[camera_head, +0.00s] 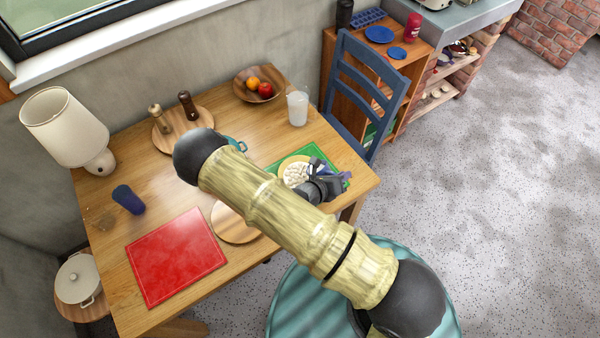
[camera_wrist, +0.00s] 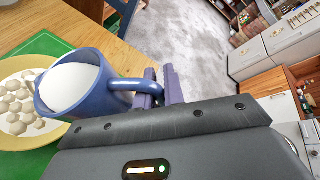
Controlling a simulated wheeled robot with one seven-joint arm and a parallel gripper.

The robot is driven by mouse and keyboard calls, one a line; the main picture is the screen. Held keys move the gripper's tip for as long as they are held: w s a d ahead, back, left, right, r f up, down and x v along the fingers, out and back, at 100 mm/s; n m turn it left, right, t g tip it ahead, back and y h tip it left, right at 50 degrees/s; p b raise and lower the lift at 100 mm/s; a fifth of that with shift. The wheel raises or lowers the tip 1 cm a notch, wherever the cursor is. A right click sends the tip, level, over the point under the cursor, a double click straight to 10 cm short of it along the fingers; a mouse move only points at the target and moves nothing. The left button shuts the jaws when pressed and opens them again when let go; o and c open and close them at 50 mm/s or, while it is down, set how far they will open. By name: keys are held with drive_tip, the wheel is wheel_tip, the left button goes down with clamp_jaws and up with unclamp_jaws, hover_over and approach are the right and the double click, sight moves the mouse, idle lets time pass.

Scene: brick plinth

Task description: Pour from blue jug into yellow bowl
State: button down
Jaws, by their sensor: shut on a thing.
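The blue jug (camera_wrist: 88,98) is gripped by its handle and seen from above its mouth in the wrist view; a smooth white surface shows inside. My gripper (camera_wrist: 159,84) is shut on the handle. The jug's rim overlaps the yellow bowl (camera_wrist: 58,133) in that view. The bowl holds several white rounded pieces and stands on a green mat. In the head view, the yellow bowl (camera_head: 284,163) lies just left of my gripper (camera_head: 318,180), and the jug is small and partly hidden there. I cannot tell whether anything flows from the jug.
A teal item is partly hidden behind my arm. A blue chair (camera_head: 372,95) stands at the table's right side.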

drive_tip(key=shift+w+a+r+n+h, duration=0.2)
drive_tip(key=shift+w+a+n+h, duration=0.05)
drive_tip(key=shift+a+n+h, duration=0.05)
idle(0.5)
drive_tip(key=shift+f, duration=0.1)
drive_tip(key=s+d+f+m, duration=0.1)
drive_tip(key=s+d+f+m+y, duration=0.1)
drive_tip(key=shift+d+f+t+y, duration=0.2)
drive_tip(key=shift+f+t+y, duration=0.1)
drive_tip(key=shift+f+t, duration=0.1)
idle(0.4)
drive_tip(key=shift+s, duration=0.1)
drive_tip(key=shift+d, duration=0.1)
idle(0.3)
